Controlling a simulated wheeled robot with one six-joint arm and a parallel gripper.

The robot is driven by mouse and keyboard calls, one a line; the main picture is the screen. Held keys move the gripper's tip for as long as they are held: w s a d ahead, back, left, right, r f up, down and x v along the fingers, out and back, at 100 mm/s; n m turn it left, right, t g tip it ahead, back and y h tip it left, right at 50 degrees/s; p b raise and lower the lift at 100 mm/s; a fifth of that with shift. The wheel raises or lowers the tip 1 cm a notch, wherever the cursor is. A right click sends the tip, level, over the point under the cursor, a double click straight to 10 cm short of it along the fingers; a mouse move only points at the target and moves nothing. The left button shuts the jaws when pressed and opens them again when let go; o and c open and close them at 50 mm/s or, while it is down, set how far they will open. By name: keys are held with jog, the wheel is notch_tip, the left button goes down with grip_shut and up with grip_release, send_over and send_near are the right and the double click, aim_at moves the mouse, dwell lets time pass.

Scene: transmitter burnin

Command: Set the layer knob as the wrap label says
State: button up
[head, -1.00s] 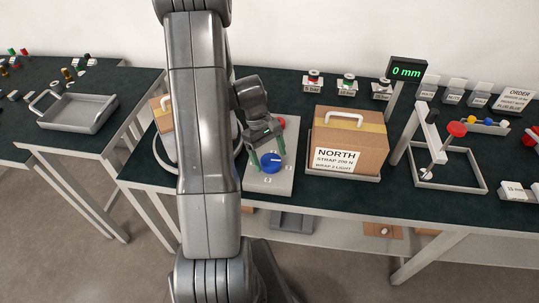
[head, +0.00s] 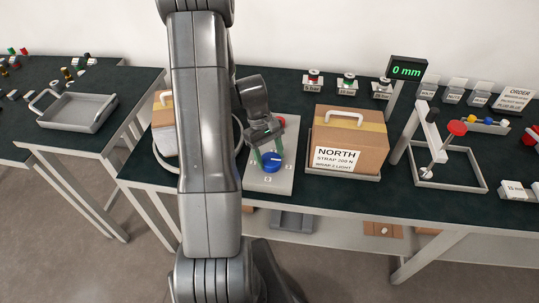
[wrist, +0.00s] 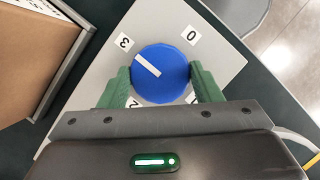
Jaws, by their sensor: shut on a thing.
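The blue layer knob (head: 272,162) sits on a grey plate (head: 254,183), left of the boxed load. In the wrist view the knob (wrist: 172,85) has a white pointer directed to the upper left, roughly at the label 3 (wrist: 124,42). The label 0 (wrist: 191,36) is at upper right, and the label 2 (wrist: 133,102) is partly covered by a finger. My gripper (wrist: 163,84) is shut on the knob, one green finger on each side. The wrap label (head: 336,159) on the box (head: 350,132) reads NORTH, STRAP 200 N, and what looks like WRAP 2 LIGHT.
A red button (head: 281,122) is behind the knob on the plate. Another box (head: 163,101) stands at left, partly hidden by my arm. A display (head: 407,69) reads 0 mm above a frame at right. A grey tray (head: 78,113) is on the left table.

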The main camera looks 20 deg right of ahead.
jog(key=o, duration=1)
jog(key=v, duration=1.4)
jog(key=shift+b, duration=0.4)
jog(key=shift+f, duration=0.2)
jog(key=p+x, duration=0.1)
jog(key=x, duration=1.2)
jog(key=shift+s+f, duration=0.25)
jog(key=shift+n, duration=0.4)
jog(key=shift+w+r, duration=0.3)
jog(key=shift+r, duration=0.3)
